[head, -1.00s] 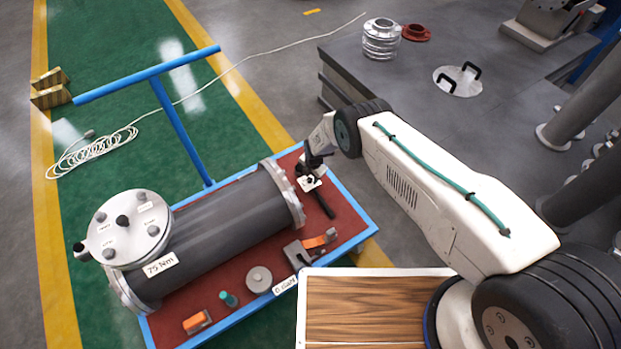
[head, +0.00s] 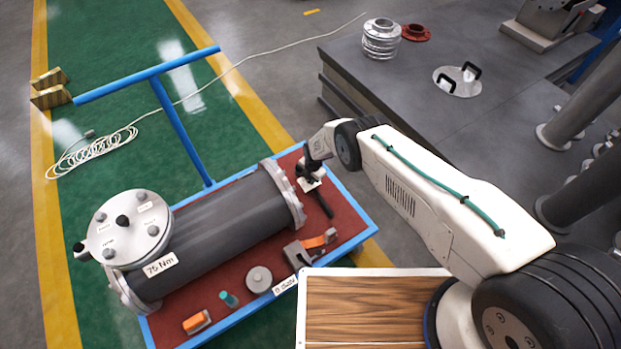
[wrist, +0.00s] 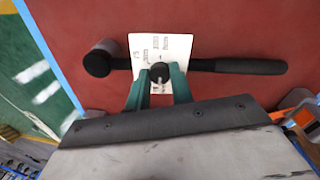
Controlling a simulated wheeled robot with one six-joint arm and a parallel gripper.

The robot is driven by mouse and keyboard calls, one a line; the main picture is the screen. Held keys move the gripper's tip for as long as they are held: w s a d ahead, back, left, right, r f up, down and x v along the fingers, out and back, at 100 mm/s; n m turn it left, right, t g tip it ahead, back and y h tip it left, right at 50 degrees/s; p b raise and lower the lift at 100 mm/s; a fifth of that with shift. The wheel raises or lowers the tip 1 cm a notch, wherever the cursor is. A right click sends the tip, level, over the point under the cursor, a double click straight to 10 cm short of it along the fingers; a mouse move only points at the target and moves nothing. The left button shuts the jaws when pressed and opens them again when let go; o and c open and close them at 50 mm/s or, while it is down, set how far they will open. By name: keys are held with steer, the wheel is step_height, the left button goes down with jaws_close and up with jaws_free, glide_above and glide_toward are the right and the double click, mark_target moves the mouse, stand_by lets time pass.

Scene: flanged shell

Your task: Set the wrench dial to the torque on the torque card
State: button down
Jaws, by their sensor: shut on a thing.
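The wrench (wrist: 240,66) lies on the red cart top, with a black round head and a dark handle pointing right in the wrist view. It also shows in the head view (head: 323,204). A white scale plate (wrist: 165,44) with small marks, too small to read, lies at the dial. My gripper (wrist: 160,76) has its teal fingers shut on the small dark dial knob (wrist: 160,71). The dial's setting cannot be read. The torque card (head: 160,265), reading 75 Nm, is on the grey shell (head: 220,230). My gripper's fingertips are hard to make out in the head view.
On the cart (head: 355,240) stand orange-and-grey clamps (head: 318,243), a grey disc (head: 259,279) and a teal-topped piece (head: 229,298). The shell's flange is close to the left of my gripper. A blue T-handle (head: 165,95) rises behind the cart.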

steer(key=shift+m, duration=0.3)
steer(key=m, duration=1.3)
steer(key=shift+m+t, duration=0.3)
steer(key=shift+m, duration=0.1)
steer(key=m, duration=0.9)
steer(key=shift+m, duration=0.3)
